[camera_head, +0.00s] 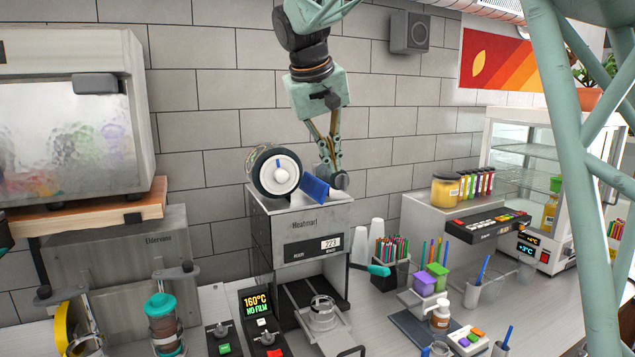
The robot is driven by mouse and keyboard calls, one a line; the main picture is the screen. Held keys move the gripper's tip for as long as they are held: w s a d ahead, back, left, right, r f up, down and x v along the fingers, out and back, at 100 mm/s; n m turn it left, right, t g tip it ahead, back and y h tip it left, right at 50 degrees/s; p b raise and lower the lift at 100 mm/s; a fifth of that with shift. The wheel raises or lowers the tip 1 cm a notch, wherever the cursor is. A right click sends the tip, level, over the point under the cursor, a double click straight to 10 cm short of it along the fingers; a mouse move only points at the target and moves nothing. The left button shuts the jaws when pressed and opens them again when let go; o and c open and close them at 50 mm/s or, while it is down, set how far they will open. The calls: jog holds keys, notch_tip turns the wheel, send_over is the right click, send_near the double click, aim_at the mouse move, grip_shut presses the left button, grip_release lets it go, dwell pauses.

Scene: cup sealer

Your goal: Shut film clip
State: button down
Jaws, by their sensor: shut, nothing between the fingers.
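The cup sealer (318,227), labelled Heatmarl, stands against the tiled wall. A film roll (258,172) with a white hub sits on top of it. My gripper (331,168) points down from above, fingers shut and empty, just right of the flap's upper end. The fingers overlap a grey round part (341,180) on the sealer top; I cannot tell whether they touch it.
A control panel (261,307) at the front reads 160°C NO FILM. A cup holder (322,314) sits in the sealer's bay. To the right stand pencil-like sticks (391,250), upturned white cups (376,232) and a counter unit (487,224).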

jog(key=w+a+p, duration=0.2)
jog(key=w+a, duration=0.4)
jog(key=a, duration=0.3)
jog(key=shift+w+a+n, duration=0.25)
jog(key=shift+a+n, duration=0.05)
jog(key=shift+n, duration=0.1)
jog(key=shift+f, duration=0.2)
jog(key=p, duration=0.1)
send_near(321, 194)
notch_tip(321, 194, down, 3)
jog(key=a, duration=0.2)
jog(key=shift+w+d+f+p, duration=0.3)
jog(key=shift+w+d+f, duration=0.2)
jog(key=shift+d, duration=0.25)
jog(key=shift+w+d+f+p, duration=0.25)
jog(key=shift+w+d+f, duration=0.25)
jog(key=shift+d, duration=0.3)
